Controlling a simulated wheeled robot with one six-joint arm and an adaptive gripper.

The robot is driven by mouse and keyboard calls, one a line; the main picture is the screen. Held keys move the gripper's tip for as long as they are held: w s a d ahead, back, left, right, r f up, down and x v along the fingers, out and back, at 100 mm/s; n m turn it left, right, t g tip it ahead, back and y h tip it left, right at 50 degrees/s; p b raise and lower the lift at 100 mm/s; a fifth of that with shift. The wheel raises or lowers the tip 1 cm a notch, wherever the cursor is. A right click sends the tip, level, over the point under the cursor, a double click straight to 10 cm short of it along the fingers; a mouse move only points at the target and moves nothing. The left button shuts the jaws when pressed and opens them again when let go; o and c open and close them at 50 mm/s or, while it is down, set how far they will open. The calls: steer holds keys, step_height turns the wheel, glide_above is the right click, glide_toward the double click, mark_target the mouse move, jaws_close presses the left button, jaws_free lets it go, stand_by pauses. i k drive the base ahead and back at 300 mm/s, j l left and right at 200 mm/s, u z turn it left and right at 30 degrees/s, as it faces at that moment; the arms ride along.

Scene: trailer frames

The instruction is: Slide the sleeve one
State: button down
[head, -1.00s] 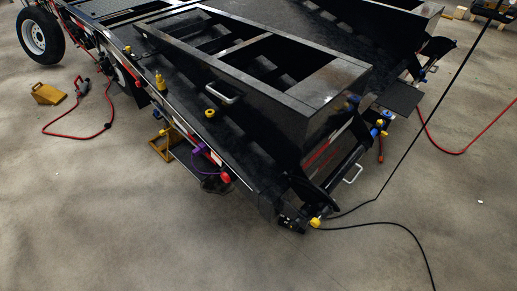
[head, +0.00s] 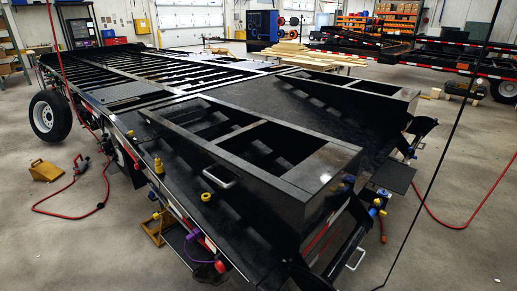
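My gripper is not in view. I cannot tell which part is the sleeve. A black trailer frame (head: 115,88) fills the middle of the head view, with two dark ramps on its near end, a near ramp (head: 300,180) and a far ramp (head: 385,97). A yellow bottle-like part (head: 159,165) and a yellow ring-like part (head: 206,197) are on the near side.
A spare wheel (head: 50,117) stands at the left. A yellow chock (head: 46,171) and a red hose (head: 68,212) lie on the floor. Another red hose (head: 455,226) lies at the right. Lumber (head: 310,55) is stacked behind. The front left floor is clear.

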mark_target(338, 263)
steer(key=i+l+u, duration=0.2)
steer(key=i+l, duration=1.05)
steer(key=l, duration=0.1)
